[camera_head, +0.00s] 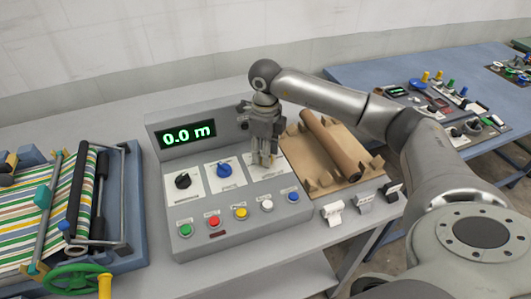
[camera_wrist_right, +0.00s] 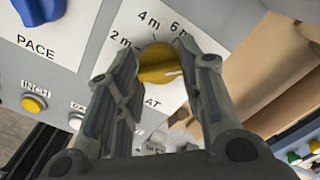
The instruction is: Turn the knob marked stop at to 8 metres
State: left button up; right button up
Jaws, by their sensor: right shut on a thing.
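The stop-at knob (camera_wrist_right: 158,62) is yellow and sits on a white dial plate, with "2 m", "4 m" and "6 m" readable and "AT" partly showing below. Any mark further round is hidden behind a finger. A short white line on the knob points toward the right of the wrist view; I cannot tell which value it meets. My right gripper (camera_head: 264,160) is shut on this knob, one finger on each side; it also shows in the wrist view (camera_wrist_right: 160,85). The display (camera_head: 188,135) reads 0.0 m. My left gripper is not in view.
A black knob (camera_head: 183,181) and the blue pace knob (camera_head: 224,170) are left of the gripper. Several coloured buttons line the console's front, including a yellow one (camera_head: 240,213). A brown roll (camera_head: 332,145) lies in a cardboard tray at right. Striped fabric rollers stand at left.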

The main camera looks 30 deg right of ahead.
jog(key=shift+r, duration=0.1)
dwell(0.3)
jog(key=o, duration=1)
notch_tip(320, 180, up, 12)
jog(key=shift+f, duration=0.1)
dwell(0.4)
